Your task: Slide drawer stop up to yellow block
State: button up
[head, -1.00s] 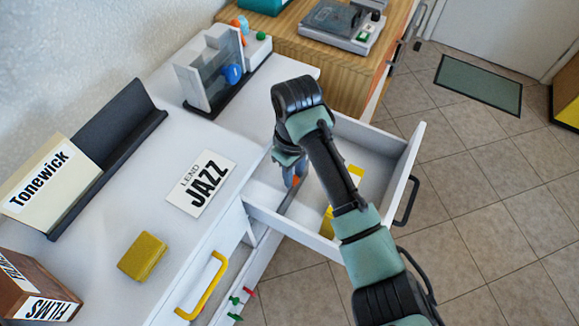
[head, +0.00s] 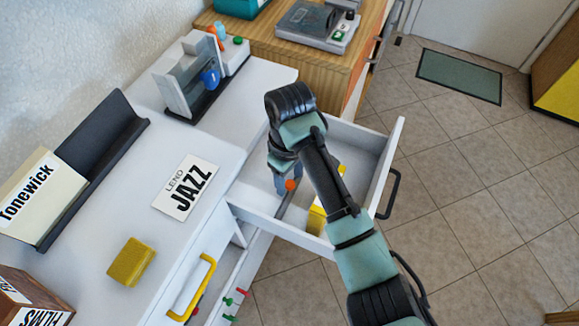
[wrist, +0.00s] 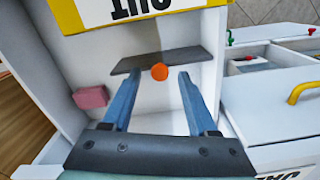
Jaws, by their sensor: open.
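My gripper (wrist: 160,73) is open over the drawer (head: 275,230), fingers pointing down into it; it also shows in the head view (head: 284,187). The drawer stop is a dark grey strip (wrist: 190,58) across the drawer with an orange knob (wrist: 160,72). The knob appears between my blue fingertips; I cannot tell whether they touch it. In the drawer, a yellow block (head: 316,218) with a white lettered face shows partly behind my arm. In the wrist view, the yellow block (wrist: 70,17) is at the top, beyond the strip with a gap between. A pink block (wrist: 91,97) lies on the other side.
On the white counter are another yellow block (head: 131,262), a JAZZ card (head: 186,187) and a black rack (head: 95,150). The drawer walls stand close around my gripper. A lower drawer (head: 236,290) is partly open. Floor beyond the drawer is clear.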

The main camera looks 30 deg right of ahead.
notch_tip(320, 180, up, 12)
jog(key=p, duration=0.5)
jog(key=shift+r, duration=0.25)
